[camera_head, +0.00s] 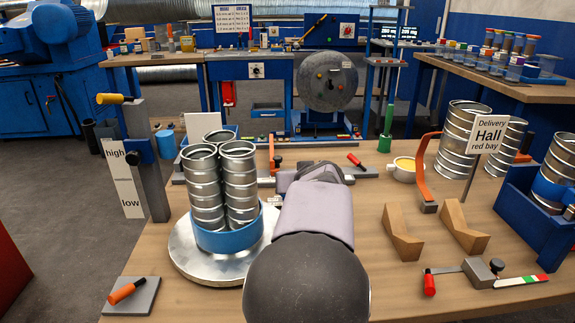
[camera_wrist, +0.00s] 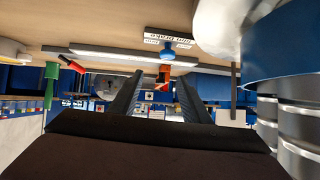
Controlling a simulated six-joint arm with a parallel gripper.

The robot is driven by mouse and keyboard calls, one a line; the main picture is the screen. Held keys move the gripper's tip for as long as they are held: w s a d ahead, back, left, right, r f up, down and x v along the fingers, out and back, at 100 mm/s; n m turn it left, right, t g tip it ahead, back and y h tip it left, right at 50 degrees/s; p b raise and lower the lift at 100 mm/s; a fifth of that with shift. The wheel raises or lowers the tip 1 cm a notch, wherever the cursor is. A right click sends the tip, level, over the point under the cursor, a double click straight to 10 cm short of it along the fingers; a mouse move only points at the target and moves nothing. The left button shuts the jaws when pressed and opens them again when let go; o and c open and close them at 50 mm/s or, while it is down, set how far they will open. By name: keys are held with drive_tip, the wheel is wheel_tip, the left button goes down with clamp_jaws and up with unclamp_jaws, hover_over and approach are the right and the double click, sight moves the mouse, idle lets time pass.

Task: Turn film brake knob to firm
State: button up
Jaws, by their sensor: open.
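In the wrist view, a small blue knob (camera_wrist: 166,49) stands beside a white label (camera_wrist: 170,37) with upside-down print, too small to read surely; it appears to be the film brake knob. Two smaller labels flank it. My gripper (camera_wrist: 160,80) is open, its two dark fingers apart with nothing held between them. The knob lies beyond the fingertips and apart from them. In the head view, my gripper (camera_head: 320,172) is over the middle of the table, beside a grey rail. I cannot pick out the knob there; my arm probably hides it. Its setting is unclear.
Steel ducts (camera_head: 222,180) in a blue band stand on a round turntable (camera_head: 190,262) close to my arm's left. An orange strap (camera_head: 425,165), a cup (camera_head: 402,170) and wooden wedges (camera_head: 403,235) are on the right. A height post (camera_head: 146,165) stands left.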

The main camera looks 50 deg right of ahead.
drive_tip(key=w+d+n+g+y+p, duration=0.1)
drive_tip(key=d+y+p, duration=0.1)
drive_tip(key=p, duration=0.7)
drive_tip(key=w+d+f+n+g+y+p, duration=0.1)
drive_tip(key=w+d+n+y+p, duration=0.1)
drive_tip(key=p, duration=0.7)
drive_tip(key=w+d+f+n+g+y+p, duration=0.1)
drive_tip(key=d+n+y+p, duration=0.1)
drive_tip(key=p, duration=0.7)
drive_tip(key=shift+w+d+f+p, duration=0.3)
drive_tip(key=shift+w+d, duration=0.1)
drive_tip(key=shift+d, duration=0.2)
drive_tip(key=s+a+r+n+g+y, duration=0.2)
drive_tip(key=a+r+n, duration=0.15)
drive_tip(key=n, duration=0.45)
drive_tip(key=shift+y, duration=0.3)
drive_tip(key=shift+d+p+x, duration=0.2)
drive_tip(key=shift+p+x, duration=0.65)
drive_tip(key=shift+x, duration=2.55)
drive_tip(key=shift+c, duration=0.3)
drive_tip(key=c, duration=1)
